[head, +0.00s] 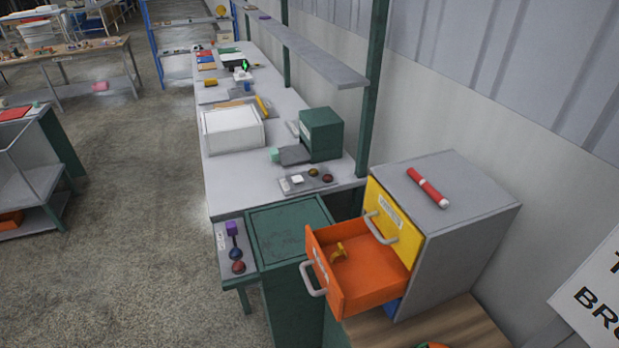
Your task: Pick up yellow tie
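A small curved yellow piece (339,252), which looks like the yellow tie, lies inside the open orange drawer (368,296), towards its back left. The drawer sticks out to the left from a grey cabinet (469,232), below a shut yellow drawer (389,222) with a grey handle. The yellow piece is in plain view from above, but its exact shape is too small to tell. Neither of my grippers shows in the head view.
A red marker-like stick (428,187) lies on the cabinet top. A green bin (290,234) stands left of the drawer. Behind it, a long workbench (282,175) holds a white box (232,129) and a green box (321,133). The concrete floor (125,220) at left is clear.

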